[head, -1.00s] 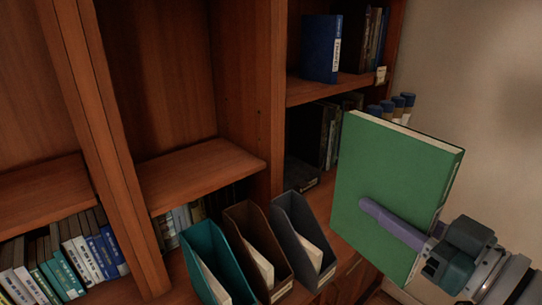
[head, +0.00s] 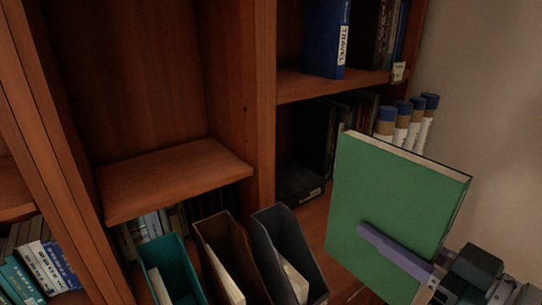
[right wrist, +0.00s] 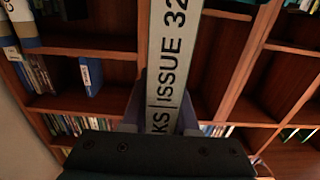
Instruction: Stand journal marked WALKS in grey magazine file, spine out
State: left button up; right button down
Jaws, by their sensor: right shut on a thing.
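My right gripper (head: 400,252) is shut on a green journal (head: 385,200), one finger lying across its green cover. The journal is held up in the air, slightly tilted, to the right of the magazine files. In the right wrist view its pale spine (right wrist: 172,70) faces the camera and reads "KS | ISSUE 32"; the rest of the word is hidden by the gripper (right wrist: 165,110). The grey magazine file (head: 277,235) stands at the right of a row of three, with pale paper inside; its lower part is cut off. My left gripper is not in view.
A brown file (head: 215,235) and a teal file (head: 167,262) stand left of the grey one. A blue book marked TRAVEL (head: 325,40) is on the upper right shelf. Blue-capped tubes (head: 405,120) stand behind the journal. An empty shelf (head: 170,180) is at left.

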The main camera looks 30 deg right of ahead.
notch_tip(320, 180, down, 12)
jog(key=r+b, duration=0.1)
jog(key=b, duration=0.9)
jog(key=w+b, duration=0.2)
jog(key=w, duration=0.3)
jog(key=w+f+b, duration=0.1)
jog(key=w+b, duration=0.1)
jog(key=w, duration=0.4)
jog(key=w+a+b, duration=0.1)
jog(key=w+b, duration=0.1)
jog(key=w, duration=0.3)
jog(key=shift+w+a+f, duration=0.1)
jog(key=shift+w+f, duration=0.05)
jog(key=shift+f, duration=0.15)
notch_tip(320, 180, down, 2)
jog(key=shift+f+b, duration=0.1)
jog(key=shift+b, duration=0.95)
jog(key=shift+f+b, duration=0.85)
jog(key=shift+f, duration=0.25)
jog(key=shift+s+f, duration=0.1)
jog(key=shift+s, duration=0.1)
jog(key=c, duration=0.6)
grip_release()
jog(key=shift+f, duration=0.15)
jog(key=shift+c, duration=0.8)
